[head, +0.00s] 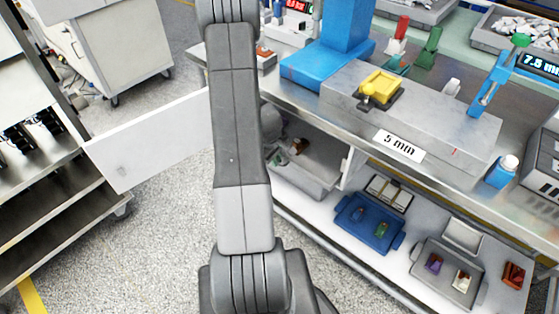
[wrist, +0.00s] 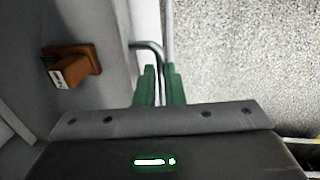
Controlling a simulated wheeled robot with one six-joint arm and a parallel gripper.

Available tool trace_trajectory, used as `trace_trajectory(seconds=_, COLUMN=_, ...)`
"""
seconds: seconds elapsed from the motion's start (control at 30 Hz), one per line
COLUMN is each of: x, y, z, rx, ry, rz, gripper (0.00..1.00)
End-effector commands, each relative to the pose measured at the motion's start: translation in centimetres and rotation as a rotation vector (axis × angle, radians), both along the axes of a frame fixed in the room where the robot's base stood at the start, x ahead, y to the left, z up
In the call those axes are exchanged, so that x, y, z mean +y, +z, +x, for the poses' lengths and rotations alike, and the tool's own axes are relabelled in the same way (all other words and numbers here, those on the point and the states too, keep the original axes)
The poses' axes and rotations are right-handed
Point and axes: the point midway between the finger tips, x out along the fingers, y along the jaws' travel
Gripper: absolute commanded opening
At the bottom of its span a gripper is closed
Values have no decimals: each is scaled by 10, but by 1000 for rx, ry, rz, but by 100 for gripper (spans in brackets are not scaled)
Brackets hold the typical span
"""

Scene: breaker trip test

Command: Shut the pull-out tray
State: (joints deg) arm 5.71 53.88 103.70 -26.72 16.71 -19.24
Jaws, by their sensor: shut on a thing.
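The grey pull-out tray (head: 318,184) is under the workbench in the head view and stands out from it. A few small items lie in it. In the wrist view the tray's inside (wrist: 95,25) fills the left, with a brown-orange block (wrist: 76,64) in it. A bent metal handle (wrist: 150,46) is at the tray's pale front wall. My gripper (wrist: 161,72) has green fingers and is shut on the handle. In the head view my arm hides the gripper and the handle.
A blue bin (head: 350,226) and a grey bin (head: 424,270) stand on the lower shelf, right of the tray. A white panel (head: 150,140) juts out over the floor at left. The speckled floor (head: 160,240) in front is clear.

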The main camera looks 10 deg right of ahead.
Motion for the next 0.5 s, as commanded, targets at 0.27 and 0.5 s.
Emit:
trace_trajectory(seconds=0.27, x=0, y=0, z=0, rx=2, ry=-1, rz=0, gripper=0)
trace_trajectory(seconds=0.5, x=0, y=0, z=0, rx=2, ry=-1, rz=0, gripper=31)
